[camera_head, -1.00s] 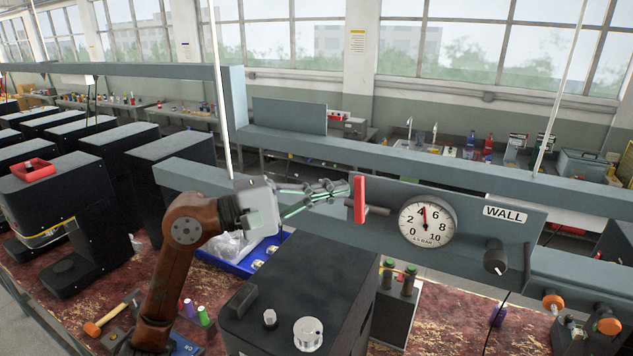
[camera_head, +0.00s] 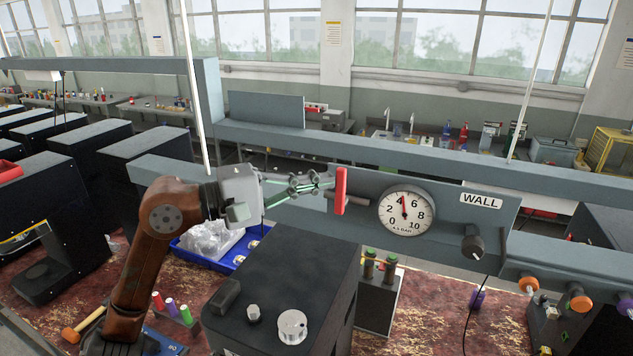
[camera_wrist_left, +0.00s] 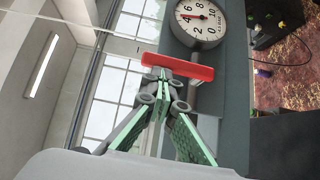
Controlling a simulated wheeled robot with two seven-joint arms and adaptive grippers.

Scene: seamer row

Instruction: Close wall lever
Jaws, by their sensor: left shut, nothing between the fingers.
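The red wall lever (camera_head: 341,191) stands upright on the grey panel, left of the round gauge (camera_head: 405,213) and the WALL label (camera_head: 481,200). In the left wrist view the lever (camera_wrist_left: 178,67) lies across the picture in front of the fingertips. My left gripper (camera_head: 331,180) is shut and empty, its fingertips at the left side of the lever. In the left wrist view the closed fingertips (camera_wrist_left: 161,73) overlap the lever's edge; I cannot tell whether they touch it. The gauge needle points near 4 to 5. My right gripper is not in view.
A black machine (camera_head: 290,270) with a silver knob stands below the panel. A blue tray (camera_head: 226,262) with a clear bag lies behind it. A black knob (camera_head: 472,242) sticks out right of the gauge. A thin white post (camera_head: 194,90) rises at left.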

